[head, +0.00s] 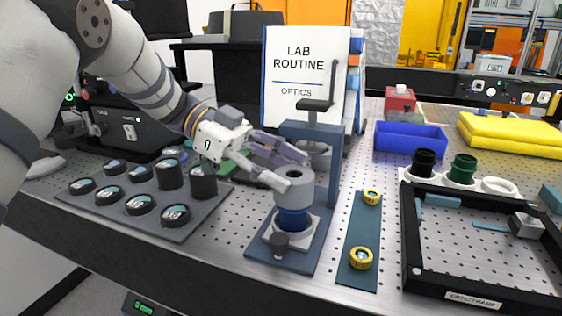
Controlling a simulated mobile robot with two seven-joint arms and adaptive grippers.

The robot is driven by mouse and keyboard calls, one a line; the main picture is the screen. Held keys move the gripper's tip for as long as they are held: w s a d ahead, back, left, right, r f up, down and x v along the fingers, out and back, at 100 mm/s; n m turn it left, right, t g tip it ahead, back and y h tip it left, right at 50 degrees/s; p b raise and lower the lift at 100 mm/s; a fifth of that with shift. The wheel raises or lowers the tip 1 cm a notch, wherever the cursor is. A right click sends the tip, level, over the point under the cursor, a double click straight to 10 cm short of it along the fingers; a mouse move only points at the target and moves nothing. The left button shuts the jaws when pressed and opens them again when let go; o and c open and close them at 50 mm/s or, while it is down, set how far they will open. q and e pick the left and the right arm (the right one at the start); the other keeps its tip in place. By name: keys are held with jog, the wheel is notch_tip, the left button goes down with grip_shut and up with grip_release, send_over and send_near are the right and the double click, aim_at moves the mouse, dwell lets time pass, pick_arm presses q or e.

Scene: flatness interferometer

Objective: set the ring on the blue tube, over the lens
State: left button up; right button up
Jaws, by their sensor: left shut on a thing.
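The blue tube (292,219) stands upright in a pale square holder on the blue-grey stand (283,258). A grey ring (296,190) with a hole in its top is right above the blue tube and roughly in line with it. I cannot tell whether the ring rests on the tube or is held just above it. My left gripper (290,171) reaches in from the left and is shut on the ring. The lens is hidden beneath the ring. My right gripper is not in view.
The stand's upright post and arm (318,130) rise close behind the ring. A dark tray of lens holders (95,213) lies left. A blue strip with yellow rings (355,235) and a black frame (409,240) lie right. A blue bin (410,143) is farther back.

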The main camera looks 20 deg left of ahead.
pick_arm(q)
jog(key=shift+f, duration=0.35)
jog(key=o, duration=0.9)
jog(key=shift+o, duration=0.2)
jog(key=shift+a, duration=0.1)
jog(key=v, duration=1.2)
